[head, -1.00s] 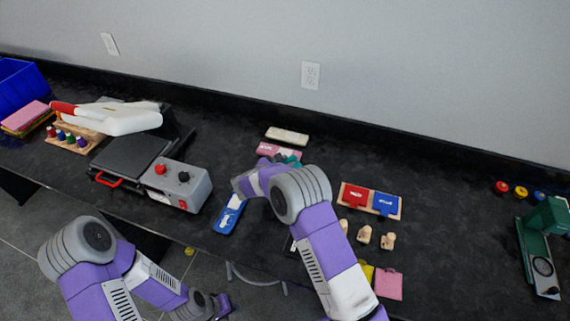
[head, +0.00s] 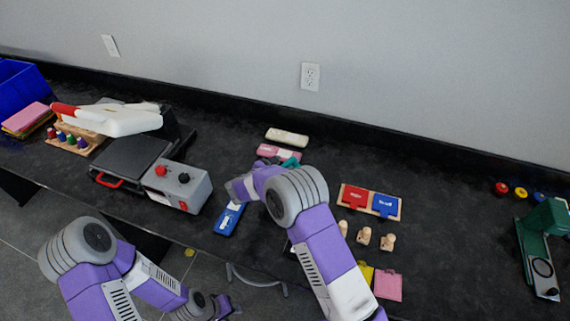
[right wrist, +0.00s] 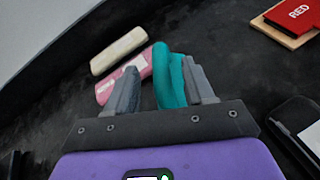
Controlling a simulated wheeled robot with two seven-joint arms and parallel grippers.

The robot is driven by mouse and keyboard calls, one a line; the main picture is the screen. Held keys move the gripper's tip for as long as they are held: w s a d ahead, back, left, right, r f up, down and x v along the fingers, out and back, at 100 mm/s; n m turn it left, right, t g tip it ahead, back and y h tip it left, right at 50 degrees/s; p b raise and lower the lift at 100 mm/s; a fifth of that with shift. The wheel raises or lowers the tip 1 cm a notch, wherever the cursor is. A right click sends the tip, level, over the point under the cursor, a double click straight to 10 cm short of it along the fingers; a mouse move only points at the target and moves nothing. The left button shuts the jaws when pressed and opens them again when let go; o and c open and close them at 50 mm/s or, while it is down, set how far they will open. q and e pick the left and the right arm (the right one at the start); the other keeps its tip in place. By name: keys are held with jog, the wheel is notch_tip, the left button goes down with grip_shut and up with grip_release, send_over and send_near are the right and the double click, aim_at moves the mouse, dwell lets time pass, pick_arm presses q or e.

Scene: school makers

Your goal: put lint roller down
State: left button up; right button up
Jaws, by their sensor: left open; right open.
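A teal object (head: 291,158), which looks like the lint roller, lies on the black counter beside a pink case (head: 270,151). In the right wrist view the teal object (right wrist: 170,78) shows between the fingers of my right gripper (right wrist: 160,64). The fingers are spread, with a gap on the left side; whether the right finger touches it I cannot tell. In the head view my right arm hides most of that gripper. My left gripper (head: 226,306) is open and empty, low in front of the counter.
A cream case (head: 287,138) lies behind the pink one. A blue case (head: 228,219) lies near the front edge. A heat press (head: 150,170) stands left, and a board with red and blue plates (head: 370,201) lies right. Open counter lies between that board and the green press (head: 543,240).

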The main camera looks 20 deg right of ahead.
jog(key=v, duration=1)
jog(key=shift+p, duration=0.4)
jog(key=shift+c, duration=0.2)
